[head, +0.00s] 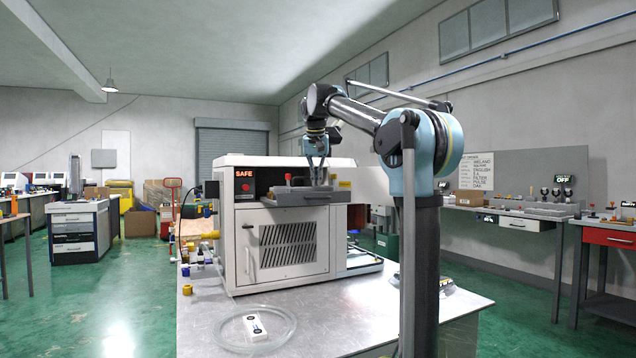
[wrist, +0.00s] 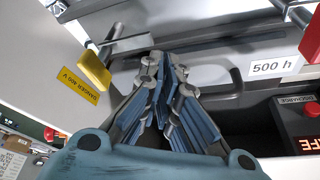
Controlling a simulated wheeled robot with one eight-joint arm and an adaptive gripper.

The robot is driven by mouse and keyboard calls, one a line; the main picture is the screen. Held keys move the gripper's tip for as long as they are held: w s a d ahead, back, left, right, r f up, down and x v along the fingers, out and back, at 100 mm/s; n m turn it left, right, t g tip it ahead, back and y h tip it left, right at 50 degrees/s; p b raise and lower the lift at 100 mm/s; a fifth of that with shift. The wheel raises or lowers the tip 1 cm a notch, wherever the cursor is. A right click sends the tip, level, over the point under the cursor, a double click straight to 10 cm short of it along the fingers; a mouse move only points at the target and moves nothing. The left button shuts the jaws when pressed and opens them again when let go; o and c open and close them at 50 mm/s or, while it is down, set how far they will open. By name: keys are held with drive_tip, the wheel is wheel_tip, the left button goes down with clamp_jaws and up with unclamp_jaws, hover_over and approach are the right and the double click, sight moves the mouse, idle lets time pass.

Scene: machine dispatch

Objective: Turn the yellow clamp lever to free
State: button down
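In the wrist view the yellow clamp lever (wrist: 93,70) is at the upper left, joined to a grey metal bracket (wrist: 125,46) on the edge of a dark grey tray-like part (wrist: 215,72). My gripper (wrist: 166,62) is to the right of the lever, apart from it, with its fingers drawn together and nothing seen between them. I cannot make out the yellow lever in the head view.
A red lever (wrist: 311,38) is at the wrist view's right edge, near a "500 h" label (wrist: 272,67). A red discharge button (wrist: 312,108) sits below it. The machine's display (head: 244,174) reads SAFE. A round clear dish (head: 228,335) lies on the bench front.

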drive_tip(key=shift+a+r, duration=0.1)
drive_tip(key=shift+a, duration=0.25)
drive_tip(key=v, duration=0.7)
drive_tip(key=shift+d+r, duration=0.3)
drive_tip(key=shift+r, duration=0.05)
drive_tip(key=shift+s, duration=0.15)
